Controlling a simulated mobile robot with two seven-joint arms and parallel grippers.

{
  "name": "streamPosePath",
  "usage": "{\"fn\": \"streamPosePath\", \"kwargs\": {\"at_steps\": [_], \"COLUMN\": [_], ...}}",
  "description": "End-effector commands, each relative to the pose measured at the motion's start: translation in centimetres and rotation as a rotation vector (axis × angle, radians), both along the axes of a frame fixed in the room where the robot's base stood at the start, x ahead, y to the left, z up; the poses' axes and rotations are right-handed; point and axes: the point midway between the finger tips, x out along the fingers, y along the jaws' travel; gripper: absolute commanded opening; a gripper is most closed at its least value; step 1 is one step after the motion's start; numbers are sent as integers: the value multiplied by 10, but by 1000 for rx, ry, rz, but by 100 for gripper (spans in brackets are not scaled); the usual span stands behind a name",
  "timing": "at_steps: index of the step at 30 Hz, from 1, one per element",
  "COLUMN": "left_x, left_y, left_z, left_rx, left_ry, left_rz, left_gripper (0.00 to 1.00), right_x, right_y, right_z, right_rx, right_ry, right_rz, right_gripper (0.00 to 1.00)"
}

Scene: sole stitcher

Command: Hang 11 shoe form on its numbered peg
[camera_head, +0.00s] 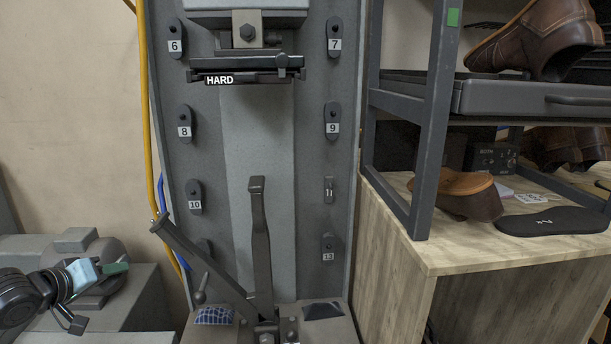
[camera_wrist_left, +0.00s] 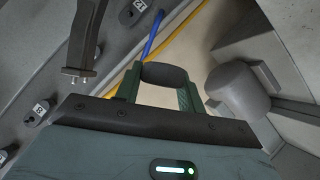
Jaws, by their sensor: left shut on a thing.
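My left gripper (camera_head: 118,268) is at the lower left in the head view, apart from the pegboard. In the left wrist view its green fingers (camera_wrist_left: 163,92) are shut on a dark rounded piece, which looks like the end of a shoe form (camera_wrist_left: 163,74). No number shows on it, and it cannot be made out in the head view. The peg labelled 11 (camera_head: 329,190) is on the right side of the grey board, between 9 and 13; no dark form shows there. My right gripper is not in view.
Metal levers (camera_head: 260,240) rise in front of the board's lower middle. A grey machine (camera_head: 130,300) stands close to my left gripper. Yellow and blue hoses (camera_head: 161,185) run along the board's left edge. A wooden bench (camera_head: 450,250) with a shelf frame stands right.

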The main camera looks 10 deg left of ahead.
Motion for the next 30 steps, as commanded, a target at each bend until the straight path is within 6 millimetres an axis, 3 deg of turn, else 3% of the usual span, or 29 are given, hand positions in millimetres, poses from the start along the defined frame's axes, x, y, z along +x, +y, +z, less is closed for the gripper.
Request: {"fn": "streamPosePath", "kwargs": {"at_steps": [4,17,23,30], "left_x": [-1,-15,-23,-30], "left_y": [-4,-30,-57,-109], "left_z": [-3,-45,-71,-98], "left_rx": [1,-7,-11,-10], "left_ry": [-1,-6,-8,-9], "left_rz": [-11,-23,-38,-58], "left_gripper": [0,0,0,0], "right_x": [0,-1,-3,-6], "right_y": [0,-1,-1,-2], "right_z": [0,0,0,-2], "right_rx": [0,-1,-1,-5], "right_ry": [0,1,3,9], "right_rz": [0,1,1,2], "right_gripper": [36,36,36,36]}}
